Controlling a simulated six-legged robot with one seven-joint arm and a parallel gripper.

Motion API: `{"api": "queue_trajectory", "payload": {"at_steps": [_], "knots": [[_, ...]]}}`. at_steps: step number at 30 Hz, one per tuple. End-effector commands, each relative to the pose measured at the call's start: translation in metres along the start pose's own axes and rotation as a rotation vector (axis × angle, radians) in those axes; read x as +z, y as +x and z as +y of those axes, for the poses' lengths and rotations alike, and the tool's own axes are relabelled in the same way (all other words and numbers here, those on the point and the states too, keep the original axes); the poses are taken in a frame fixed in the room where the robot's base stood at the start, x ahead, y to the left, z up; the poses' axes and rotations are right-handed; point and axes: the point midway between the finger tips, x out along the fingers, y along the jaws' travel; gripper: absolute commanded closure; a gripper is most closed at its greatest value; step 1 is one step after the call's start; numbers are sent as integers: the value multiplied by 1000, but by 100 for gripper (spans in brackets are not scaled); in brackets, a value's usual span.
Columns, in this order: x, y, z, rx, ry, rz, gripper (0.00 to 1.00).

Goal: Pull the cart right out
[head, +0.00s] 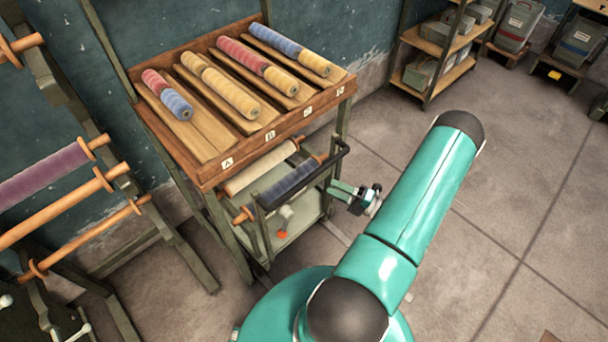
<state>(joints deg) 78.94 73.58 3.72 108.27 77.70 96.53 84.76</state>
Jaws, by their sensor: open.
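The cart is a low frame with a dark push bar (308,180) and a grey-green lower deck (300,222). It stands under the wooden sorting rack (225,165), its front end showing beyond the rack's front edge. A dark blue roll (290,183) lies behind the bar. I cannot tell whether the fingers touch the cart. The cart's rear is hidden under the rack.
The rack top holds several yarn rolls in labelled slots, including a yellow roll (225,90). A roller stand (110,200) is at left. Shelves with grey bins (440,50) stand at back right. The concrete floor (500,220) at right is largely clear.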

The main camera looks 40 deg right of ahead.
Motion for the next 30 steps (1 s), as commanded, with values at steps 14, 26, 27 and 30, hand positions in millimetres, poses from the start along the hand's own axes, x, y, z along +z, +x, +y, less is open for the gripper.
{"api": "queue_trajectory", "payload": {"at_steps": [14, 26, 27, 30], "knots": [[-3, 94, 0, 1, -1, 5, 59], [-3, 111, 0, 0, -2, 4, 59], [-3, 111, 0, 0, -2, 4, 59], [-3, 111, 0, 0, -2, 3, 74]]}}
